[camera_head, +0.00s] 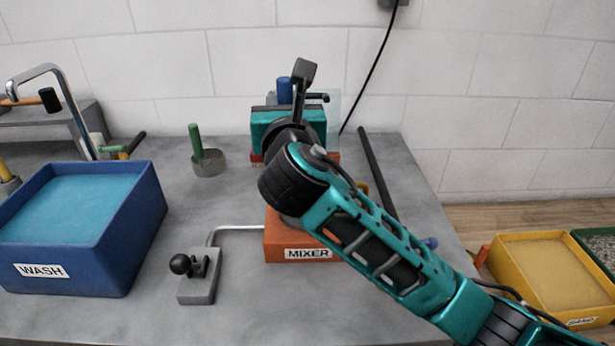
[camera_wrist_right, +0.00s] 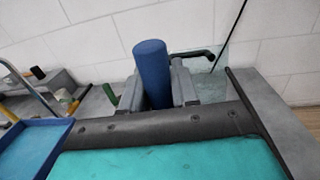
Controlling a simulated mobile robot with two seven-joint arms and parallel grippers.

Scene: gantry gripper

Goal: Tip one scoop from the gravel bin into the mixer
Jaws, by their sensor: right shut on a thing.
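The mixer (camera_head: 290,250) is an orange block with a MIXER label on the grey bench; my right arm hides much of its top. My right gripper (camera_wrist_right: 156,88) is shut on an upright blue handle (camera_wrist_right: 152,62), apparently the scoop's. That handle also shows behind my right wrist in the head view (camera_head: 284,90). The scoop's bowl and anything in it are hidden by my gripper and wrist. The likely gravel bin (camera_head: 598,232) is green-rimmed with grey grains, cut by the right picture edge. My left gripper is not in view.
A blue WASH tub (camera_head: 85,255) stands at left. A green-handled tool in a grey cup (camera_head: 208,161) and a black-knobbed grey block (camera_head: 198,288) stand left of the mixer. A black bar (camera_head: 378,175) lies right. A yellow SAND bin (camera_head: 548,270) stands beside the gravel bin.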

